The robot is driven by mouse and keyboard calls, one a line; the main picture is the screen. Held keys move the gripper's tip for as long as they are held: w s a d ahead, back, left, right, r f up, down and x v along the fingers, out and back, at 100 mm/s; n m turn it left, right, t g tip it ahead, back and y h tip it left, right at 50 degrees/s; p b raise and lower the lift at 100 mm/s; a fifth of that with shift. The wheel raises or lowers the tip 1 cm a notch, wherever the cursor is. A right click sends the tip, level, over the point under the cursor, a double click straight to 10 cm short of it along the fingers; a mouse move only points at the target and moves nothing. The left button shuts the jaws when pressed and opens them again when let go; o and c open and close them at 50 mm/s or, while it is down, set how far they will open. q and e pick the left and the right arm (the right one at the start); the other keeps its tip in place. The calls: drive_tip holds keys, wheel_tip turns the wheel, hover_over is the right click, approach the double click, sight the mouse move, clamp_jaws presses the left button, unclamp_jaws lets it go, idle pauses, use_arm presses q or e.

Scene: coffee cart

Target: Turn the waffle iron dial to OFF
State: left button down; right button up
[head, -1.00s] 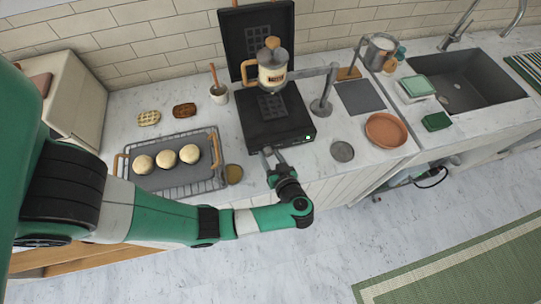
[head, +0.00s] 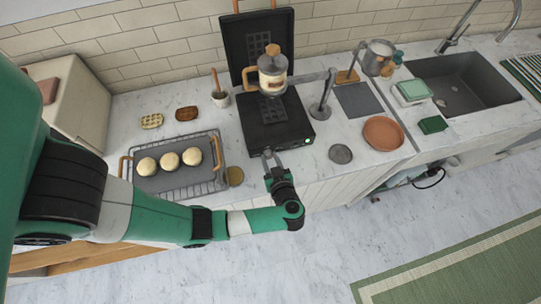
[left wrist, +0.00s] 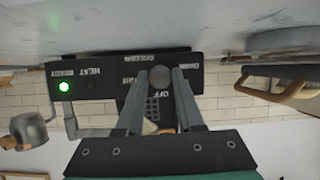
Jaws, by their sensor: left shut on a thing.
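The black waffle iron (head: 272,135) stands on the counter with its lid (head: 257,38) raised. Its front panel shows in the left wrist view upside down, with a round grey dial (left wrist: 160,74) and a lit green light (left wrist: 65,87). The labels OFF, LIGHT, GOLDEN and BROWN sit around the dial. My left gripper (head: 271,154) is at the iron's front edge; in the left wrist view its two fingers (left wrist: 160,82) are shut on the dial from both sides. The dial's pointer is hidden or too small to read. My right gripper is not in view.
A wire rack tray (head: 210,176) with round buns is left of the iron. A coffee press (head: 272,72) shows above the iron, beside a grey stand (head: 320,110). A grey disc (head: 340,154) and terracotta dish (head: 383,133) lie to the right.

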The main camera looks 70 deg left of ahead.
use_arm(q)
drive_tip(key=shift+s+r+n+t+p, duration=0.1)
drive_tip(key=shift+r+n+t+p, duration=0.15)
drive_tip(key=shift+n+t+p, duration=0.35)
drive_tip(key=shift+s+f+n+t+p, duration=0.15)
drive_tip(key=shift+n+t+p, duration=0.35)
drive_tip(key=shift+n+p, duration=0.35)
drive_tip(key=shift+f+n+t, duration=0.1)
drive_tip(key=shift+n+t, duration=0.4)
drive_tip(key=shift+n, duration=0.15)
drive_tip(key=shift+f+n+t, duration=0.1)
drive_tip(key=shift+n+t, duration=0.3)
drive_tip(key=shift+n, duration=0.3)
drive_tip(key=n, duration=0.1)
drive_tip(key=n+t+y+b, duration=0.1)
drive_tip(key=shift+s+f+n+t, duration=0.15)
drive_tip(key=shift+f+n+t, duration=0.1)
drive_tip(key=shift+n+t, duration=0.05)
drive_tip(key=shift+n+t+y+b, duration=0.4)
drive_tip(key=shift+n+t+b, duration=0.1)
drive_tip(key=shift+n+b, duration=0.95)
drive_tip(key=shift+r, duration=0.1)
